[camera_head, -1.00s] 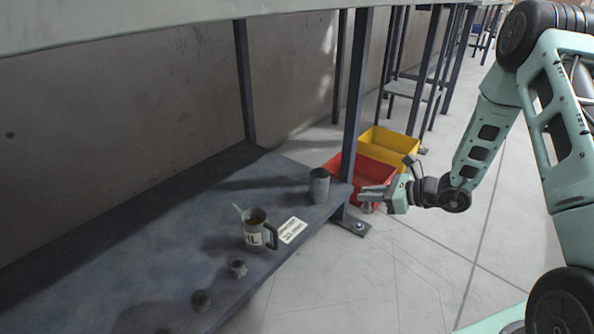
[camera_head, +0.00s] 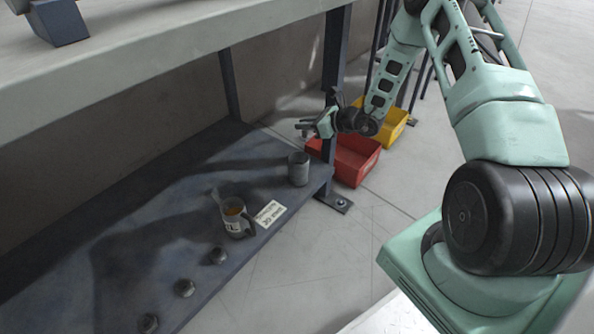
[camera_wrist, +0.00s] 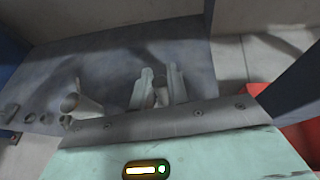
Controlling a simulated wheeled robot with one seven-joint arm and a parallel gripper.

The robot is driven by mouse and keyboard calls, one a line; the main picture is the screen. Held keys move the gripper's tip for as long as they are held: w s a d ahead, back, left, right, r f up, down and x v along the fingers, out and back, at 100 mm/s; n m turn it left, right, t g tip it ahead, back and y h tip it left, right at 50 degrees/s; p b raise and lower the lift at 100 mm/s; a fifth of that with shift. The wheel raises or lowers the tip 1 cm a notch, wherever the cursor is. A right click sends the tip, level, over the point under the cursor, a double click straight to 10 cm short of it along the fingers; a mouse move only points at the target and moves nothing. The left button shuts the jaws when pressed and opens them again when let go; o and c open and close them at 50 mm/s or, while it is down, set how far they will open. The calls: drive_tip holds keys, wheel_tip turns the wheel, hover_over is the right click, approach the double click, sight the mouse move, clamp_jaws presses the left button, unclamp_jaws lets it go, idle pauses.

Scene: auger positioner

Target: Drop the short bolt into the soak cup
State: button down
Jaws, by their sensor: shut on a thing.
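My gripper (camera_head: 305,129) is raised over the far right end of the low blue-grey shelf, above a plain grey cylindrical cup (camera_head: 298,170). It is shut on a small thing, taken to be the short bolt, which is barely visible. In the wrist view, a small brownish-grey patch shows between the two fingers (camera_wrist: 158,90); I cannot tell bolt from cup there. A grey mug (camera_head: 236,220) with a handle, lettering ending in "IL" and brownish contents stands nearer on the shelf. I cannot tell from the pictures which vessel is the soak cup.
A printed card (camera_head: 269,213) lies beside the mug. Several small dark round parts (camera_head: 184,288) sit along the shelf's near edge. A red bin (camera_head: 355,160) and a yellow bin (camera_head: 393,128) stand on the floor past the blue post (camera_head: 335,60). An upper table overhangs the shelf.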

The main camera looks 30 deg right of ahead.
sight(307, 135)
wheel_tip(307, 135, down, 4)
drive_tip(key=b, duration=0.2)
drive_tip(key=shift+f+b, duration=0.15)
drive_tip(key=shift+b, duration=0.2)
drive_tip(key=c, duration=1.3)
unclamp_jaws()
drive_tip(key=shift+s, duration=0.1)
drive_tip(key=p+v, duration=0.5)
drive_tip(key=v, duration=1.2)
drive_tip(key=shift+d, duration=0.2)
